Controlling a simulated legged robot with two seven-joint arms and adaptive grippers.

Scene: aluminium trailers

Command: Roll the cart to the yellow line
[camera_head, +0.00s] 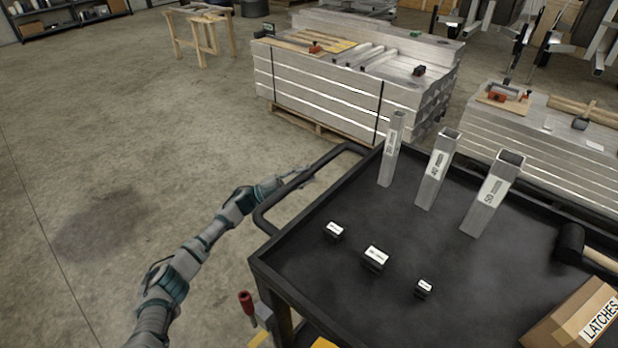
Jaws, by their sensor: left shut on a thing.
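The cart (340,268) is black with a raised rim and fills the lower right of the head view. Its black bar handle (262,213) sticks out from its left end. My left arm reaches in from the bottom left, and my left gripper (300,176) is shut on the handle, near its middle. The fingertips are small and partly blend with the bar. My right gripper is not in view.
On the cart stand upright square tubes (436,170), small black blocks (375,258), a mallet (570,243) and a LATCHES box (560,322). A pallet of aluminium beams (320,92) is close behind the cart. A wooden sawhorse (205,35) stands farther back. Left floor is open.

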